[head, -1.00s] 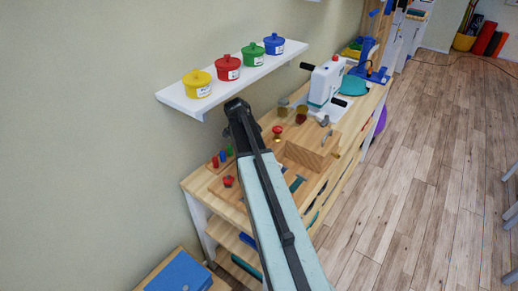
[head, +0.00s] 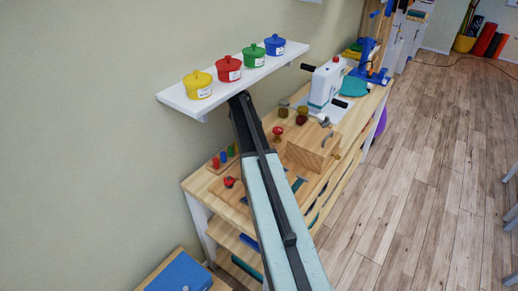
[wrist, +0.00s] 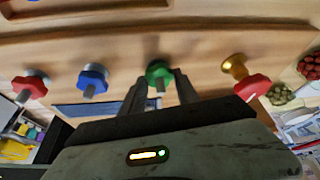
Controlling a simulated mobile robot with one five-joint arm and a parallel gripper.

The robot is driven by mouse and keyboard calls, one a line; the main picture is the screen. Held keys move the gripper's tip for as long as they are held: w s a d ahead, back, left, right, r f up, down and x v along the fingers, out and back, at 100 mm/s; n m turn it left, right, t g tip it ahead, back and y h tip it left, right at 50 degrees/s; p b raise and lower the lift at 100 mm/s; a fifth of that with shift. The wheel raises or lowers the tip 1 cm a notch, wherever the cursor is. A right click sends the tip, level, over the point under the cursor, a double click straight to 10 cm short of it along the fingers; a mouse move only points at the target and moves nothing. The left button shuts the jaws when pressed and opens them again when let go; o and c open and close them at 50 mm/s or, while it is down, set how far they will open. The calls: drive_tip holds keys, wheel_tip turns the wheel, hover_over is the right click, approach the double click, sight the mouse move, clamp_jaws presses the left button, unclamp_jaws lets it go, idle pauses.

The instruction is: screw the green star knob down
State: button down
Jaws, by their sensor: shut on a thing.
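The green star knob (wrist: 158,72) shows in the wrist view, on its post between my two fingertips. My gripper (wrist: 159,86) is shut on it, with one dark finger on each side. In the head view my arm hides the green knob and the fingertips. A blue star knob (wrist: 92,80) and a red knob (wrist: 29,86) stand to its left in the wrist view. A red knob on a brass post (wrist: 246,82) stands to its right. The tilt of the green knob is hard to tell.
The wooden workbench (head: 205,183) carries a wooden box (head: 313,148) and a white hand-crank device (head: 326,82). A white shelf (head: 178,98) with yellow, red, green and blue pots hangs just behind my arm's end. Open floor (head: 420,190) lies to the right.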

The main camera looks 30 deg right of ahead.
drive_tip(key=m+y, duration=0.1)
drive_tip(key=m, duration=0.3)
drive_tip(key=shift+w+d+m+y, duration=0.2)
drive_tip(key=shift+m+y, duration=0.1)
drive_tip(key=shift+y, duration=0.1)
drive_tip(key=m, duration=0.2)
drive_tip(key=m+y, duration=0.1)
drive_tip(key=m, duration=0.1)
drive_tip(key=shift+s+y, duration=0.1)
drive_tip(key=shift+y, duration=0.2)
drive_tip(key=shift+m, duration=0.3)
drive_tip(key=c, duration=0.9)
unclamp_jaws()
drive_tip(key=shift+s, duration=0.1)
